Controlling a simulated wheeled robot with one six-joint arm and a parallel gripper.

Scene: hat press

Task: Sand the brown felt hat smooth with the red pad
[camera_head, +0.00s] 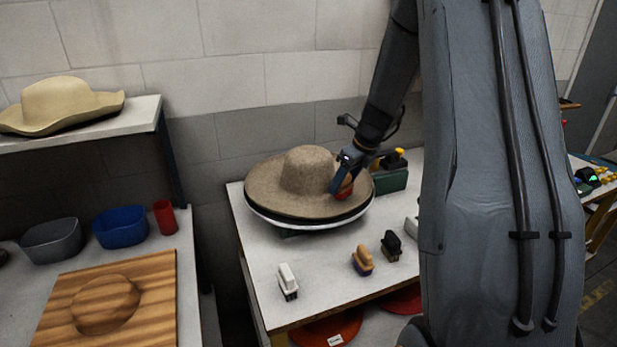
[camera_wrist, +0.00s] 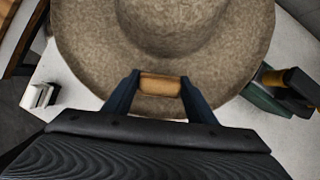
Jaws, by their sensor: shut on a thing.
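The brown felt hat (camera_head: 310,175) lies crown up on a round white-rimmed support on the white table. It also fills the upper part of the wrist view (camera_wrist: 190,75). My gripper (camera_head: 341,182) is at the right side of the hat's brim, near the crown. Its fingers are shut on the wooden handle (camera_wrist: 160,85) of the red pad (camera_head: 345,190). The pad's red part shows low between the fingers in the head view, at the brim. I cannot tell whether its underside touches the felt.
A green box (camera_head: 392,179) with a yellow-and-black item is right behind. A wooden hat mould (camera_head: 105,304), bowls and a shelved hat (camera_head: 60,105) are left.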

